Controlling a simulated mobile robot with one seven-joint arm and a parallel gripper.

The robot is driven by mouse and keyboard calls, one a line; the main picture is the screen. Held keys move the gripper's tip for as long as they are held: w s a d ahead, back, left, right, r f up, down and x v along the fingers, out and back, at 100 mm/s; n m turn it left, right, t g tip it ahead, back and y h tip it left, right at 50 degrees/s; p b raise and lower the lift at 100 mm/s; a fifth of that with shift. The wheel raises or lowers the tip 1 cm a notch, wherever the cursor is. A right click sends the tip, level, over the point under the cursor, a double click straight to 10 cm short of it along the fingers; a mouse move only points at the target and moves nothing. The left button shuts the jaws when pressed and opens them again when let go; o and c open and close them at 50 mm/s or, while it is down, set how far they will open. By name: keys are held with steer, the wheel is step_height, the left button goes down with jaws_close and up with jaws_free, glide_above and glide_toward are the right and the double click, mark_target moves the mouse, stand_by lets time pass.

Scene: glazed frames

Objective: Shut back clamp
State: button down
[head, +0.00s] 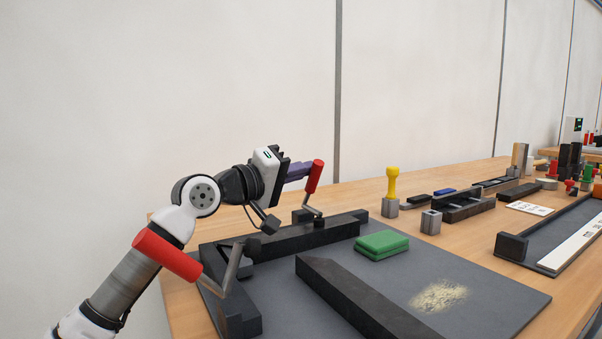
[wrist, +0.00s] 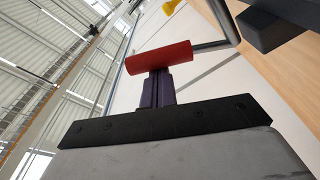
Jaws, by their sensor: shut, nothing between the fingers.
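The back clamp has a red handle (head: 315,176) raised nearly upright on a bent metal lever above its dark base (head: 305,215), at the far end of a black rail. My gripper (head: 306,170) has its purple fingers shut and empty, pointing right at the red handle. In the wrist view the red handle (wrist: 158,60) lies across the tips of the shut fingers (wrist: 160,88). Whether they touch is unclear. The metal lever (wrist: 212,46) runs right from the handle. A second clamp with a red handle (head: 167,254) stands raised at the near left, its handle in front of my arm.
Black rails (head: 365,302) and a green block (head: 381,243) sit on a grey board (head: 480,312), with a pile of dust. A yellow-handled tool (head: 393,184) stands upright behind it. Other fixtures line the wooden bench to the right. Space above the board is clear.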

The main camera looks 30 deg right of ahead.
stand_by(0.3)
steer(key=a, duration=0.9)
steer(key=s+a+f, duration=0.1)
steer(key=a, duration=0.3)
steer(key=shift+a, duration=0.4)
